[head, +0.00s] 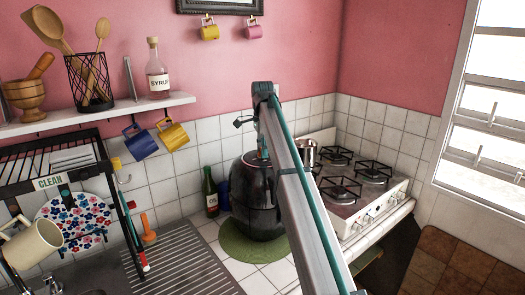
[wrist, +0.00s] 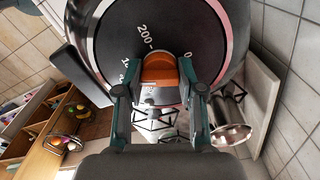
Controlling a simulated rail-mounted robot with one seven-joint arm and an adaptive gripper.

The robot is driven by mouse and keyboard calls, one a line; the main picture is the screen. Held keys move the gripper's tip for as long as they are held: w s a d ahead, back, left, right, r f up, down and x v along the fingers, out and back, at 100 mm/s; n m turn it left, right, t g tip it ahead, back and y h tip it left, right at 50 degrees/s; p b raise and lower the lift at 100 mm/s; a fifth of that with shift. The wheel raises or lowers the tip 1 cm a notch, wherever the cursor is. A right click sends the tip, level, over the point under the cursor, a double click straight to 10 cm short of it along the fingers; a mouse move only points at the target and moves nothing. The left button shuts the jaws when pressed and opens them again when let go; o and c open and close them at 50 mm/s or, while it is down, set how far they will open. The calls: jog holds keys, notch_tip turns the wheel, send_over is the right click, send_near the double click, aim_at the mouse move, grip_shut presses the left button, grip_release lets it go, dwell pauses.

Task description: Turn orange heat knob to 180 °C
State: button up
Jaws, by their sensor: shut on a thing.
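The orange heat knob (wrist: 160,69) sits on the dark round dial (wrist: 115,30) of the black air fryer. My gripper (wrist: 158,76) is shut on the knob, one finger on each side. White marks show around the dial: "200" above the knob, a "0" to its right and partly hidden numbers to its left. The 180 mark and the knob's pointer cannot be made out clearly. In the head view the air fryer (head: 246,205) stands on the counter, partly behind my arm, which reaches over its top.
A green round mat (head: 235,243) lies under the air fryer. A dark oil bottle (head: 210,192) stands to its left. A white stove (head: 370,205) and a metal pot (head: 305,152) are to the right. A wall shelf (head: 130,111) with mugs hanging below is at upper left.

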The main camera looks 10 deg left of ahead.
dwell(0.3)
jog(key=o, duration=1.2)
jog(key=shift+c, duration=0.2)
jog(key=shift+r, duration=0.1)
jog(key=shift+r, duration=3.65)
